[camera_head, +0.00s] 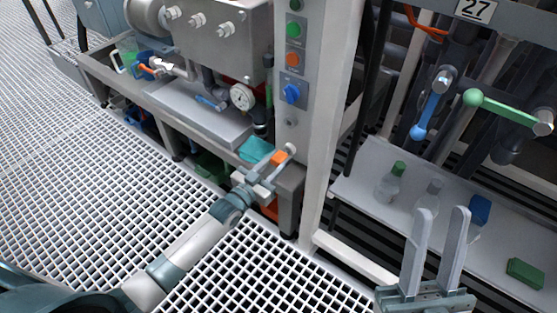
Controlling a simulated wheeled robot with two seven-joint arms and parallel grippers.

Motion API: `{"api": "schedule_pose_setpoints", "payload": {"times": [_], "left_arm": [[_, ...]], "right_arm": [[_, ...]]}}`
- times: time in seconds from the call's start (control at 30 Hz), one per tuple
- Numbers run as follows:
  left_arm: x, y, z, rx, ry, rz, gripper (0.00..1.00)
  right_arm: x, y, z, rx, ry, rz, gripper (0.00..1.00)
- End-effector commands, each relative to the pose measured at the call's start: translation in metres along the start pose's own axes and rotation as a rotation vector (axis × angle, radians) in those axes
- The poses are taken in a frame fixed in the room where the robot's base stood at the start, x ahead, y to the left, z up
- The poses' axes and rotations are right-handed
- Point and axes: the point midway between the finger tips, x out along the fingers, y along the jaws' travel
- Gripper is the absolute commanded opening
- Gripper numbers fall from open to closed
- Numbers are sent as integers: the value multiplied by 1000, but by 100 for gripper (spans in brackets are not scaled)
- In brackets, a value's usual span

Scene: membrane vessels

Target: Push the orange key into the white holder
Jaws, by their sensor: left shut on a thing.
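My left gripper (270,167) reaches up from the lower left to the bench corner by the white post. It is shut on the small orange key (279,157), which shows between its fingers. A pale rounded piece (291,148) sits right by the key; I cannot tell whether it is the white holder or a fingertip. The fingers hide part of this spot, so I cannot tell whether the key touches a holder. My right gripper (440,213) is open and empty at the lower right, with its two fingers pointing up in front of the grey shelf.
A teal block (254,149) lies on the bench beside my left gripper. The white post (325,130) with its button panel (292,60) rises close behind it. The grey shelf (375,210) holds bottles (389,185), a blue block (480,208) and a green block (524,272).

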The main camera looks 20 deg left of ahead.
Motion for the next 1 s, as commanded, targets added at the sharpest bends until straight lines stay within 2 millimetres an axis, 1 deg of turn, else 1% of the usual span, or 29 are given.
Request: {"api": "schedule_pose_setpoints", "payload": {"times": [1.0], "left_arm": [[0,0,-1,0,0,0,0]], "right_arm": [[11,0,-7,-2,18,-4,31]]}}
